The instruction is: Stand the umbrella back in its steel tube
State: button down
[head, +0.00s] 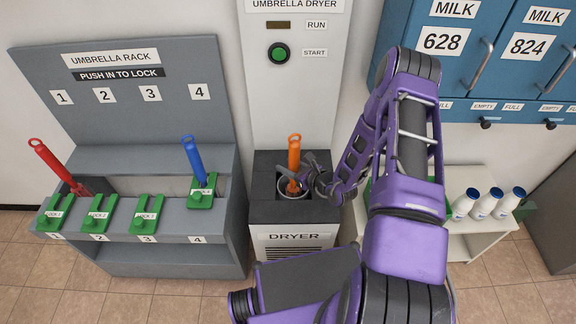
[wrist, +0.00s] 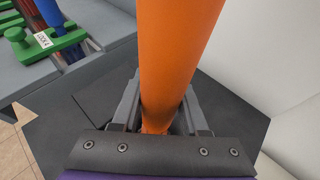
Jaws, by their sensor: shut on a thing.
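The orange umbrella (head: 294,152) stands close to upright at the dryer, its handle upward. Its lower end goes down at the round steel tube (head: 293,194) in the dryer's dark top; how deep it sits is hidden. My gripper (head: 299,180) is shut on the orange umbrella just above the tube's rim. In the wrist view the orange shaft (wrist: 176,50) runs between the two fingers (wrist: 160,112), and the tube opening is hidden behind the shaft and the gripper.
The grey umbrella rack (head: 130,185) at left holds a red umbrella (head: 50,160) and a blue umbrella (head: 193,158), with green lock pieces (head: 148,215) along its front. At right, milk bottles (head: 484,205) stand on a white shelf (head: 480,240) below blue lockers (head: 470,45).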

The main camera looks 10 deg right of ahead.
notch_tip(320, 180, up, 11)
jog(key=p, duration=0.7)
jog(key=shift+p, duration=0.4)
notch_tip(320, 180, up, 11)
jog(key=p, duration=0.3)
dwell(0.5)
notch_tip(320, 180, up, 11)
dwell(0.6)
